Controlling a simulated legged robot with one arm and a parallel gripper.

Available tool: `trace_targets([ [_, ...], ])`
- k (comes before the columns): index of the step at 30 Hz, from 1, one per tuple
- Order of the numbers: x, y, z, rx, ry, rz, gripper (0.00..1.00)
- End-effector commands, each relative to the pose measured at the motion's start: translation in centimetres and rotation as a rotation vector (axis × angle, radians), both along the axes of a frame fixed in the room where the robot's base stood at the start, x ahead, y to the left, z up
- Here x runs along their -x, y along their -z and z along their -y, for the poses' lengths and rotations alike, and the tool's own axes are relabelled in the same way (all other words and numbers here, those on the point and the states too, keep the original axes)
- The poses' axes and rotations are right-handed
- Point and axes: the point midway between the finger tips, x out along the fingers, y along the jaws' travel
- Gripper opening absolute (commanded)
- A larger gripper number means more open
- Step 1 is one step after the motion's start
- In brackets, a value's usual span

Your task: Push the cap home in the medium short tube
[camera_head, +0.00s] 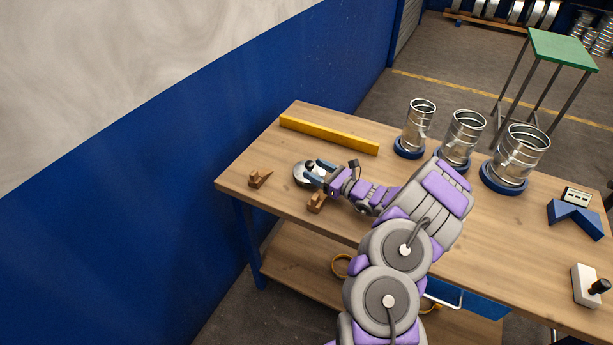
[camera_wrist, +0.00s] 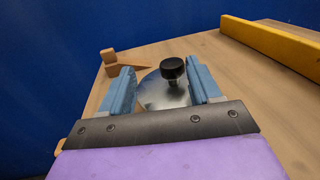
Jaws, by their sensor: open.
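The cap is a shiny metal disc (camera_head: 301,176) with a black knob (camera_wrist: 172,68), lying on the left part of the workbench. My gripper (camera_head: 315,168) is open at the cap. In the wrist view its blue fingers (camera_wrist: 162,85) stand apart, either side of the disc and knob; whether they touch cannot be told. Three spiral metal tubes stand upright in blue rings on the bench. The middle-sized tube (camera_head: 464,130) stands between the smaller tube (camera_head: 418,120) and the wider tube (camera_head: 520,152).
A yellow bar (camera_head: 330,135) lies along the bench's back edge. Small wooden blocks (camera_head: 260,179) (camera_head: 317,203) sit near the cap. A blue V-block (camera_head: 575,218), a small meter (camera_head: 576,196) and a white box with a black knob (camera_head: 586,287) are at right. A green-topped stand (camera_head: 562,48) is behind.

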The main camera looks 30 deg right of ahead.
Motion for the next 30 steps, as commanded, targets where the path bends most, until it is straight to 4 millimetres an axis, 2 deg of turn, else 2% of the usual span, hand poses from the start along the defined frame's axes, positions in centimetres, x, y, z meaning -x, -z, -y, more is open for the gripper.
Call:
trace_targets([
  [4,-2.1,0.8,-0.5,0.000,-0.005,-0.002,0.63],
  [9,-3.8,0.5,-1.5,0.000,-0.003,-0.001,0.63],
  [18,-4.2,0.2,-2.0,0.003,-0.002,0.000,0.63],
  [30,-4.2,0.4,-1.6,-0.002,-0.001,-0.001,0.24],
])
